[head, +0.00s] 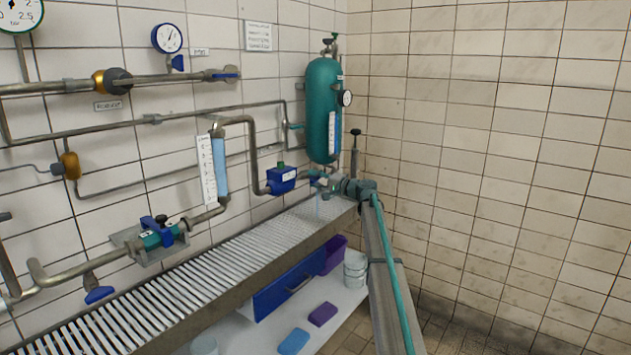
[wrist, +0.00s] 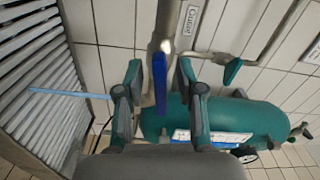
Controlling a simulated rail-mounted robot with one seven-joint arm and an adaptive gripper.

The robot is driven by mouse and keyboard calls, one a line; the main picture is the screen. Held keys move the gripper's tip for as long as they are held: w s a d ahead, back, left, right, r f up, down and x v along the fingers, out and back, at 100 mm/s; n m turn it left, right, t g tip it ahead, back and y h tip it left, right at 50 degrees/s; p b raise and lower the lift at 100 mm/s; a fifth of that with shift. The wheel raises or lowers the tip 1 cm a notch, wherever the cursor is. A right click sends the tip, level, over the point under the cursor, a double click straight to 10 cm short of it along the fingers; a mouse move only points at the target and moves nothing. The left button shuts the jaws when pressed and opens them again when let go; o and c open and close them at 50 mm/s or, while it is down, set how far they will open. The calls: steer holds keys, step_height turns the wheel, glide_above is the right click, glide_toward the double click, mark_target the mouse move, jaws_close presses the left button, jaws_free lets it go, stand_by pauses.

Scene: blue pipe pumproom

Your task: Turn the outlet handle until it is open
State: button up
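The outlet handle (wrist: 160,82) is a narrow blue lever on a grey metal pipe in the wrist view, near a small white label (wrist: 191,22) that seems to read "Outlet". My gripper (wrist: 159,70) has teal-and-grey fingers, one on each side of the blue lever. A gap shows on both sides, so the fingers are open around it and not clamped. In the head view my gripper (head: 319,181) is at the pipe below the green tank, and it largely hides the outlet handle there.
The green tank (head: 323,105) hangs on the wall close to my gripper. A teal lever (wrist: 232,71) sits on a neighbouring pipe. A blue meter box (head: 281,181) is just left. A slatted grate (head: 200,275) lies below, and a thin pale-blue streak (wrist: 70,93) shows near it.

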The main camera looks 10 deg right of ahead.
steer(key=v, duration=1.2)
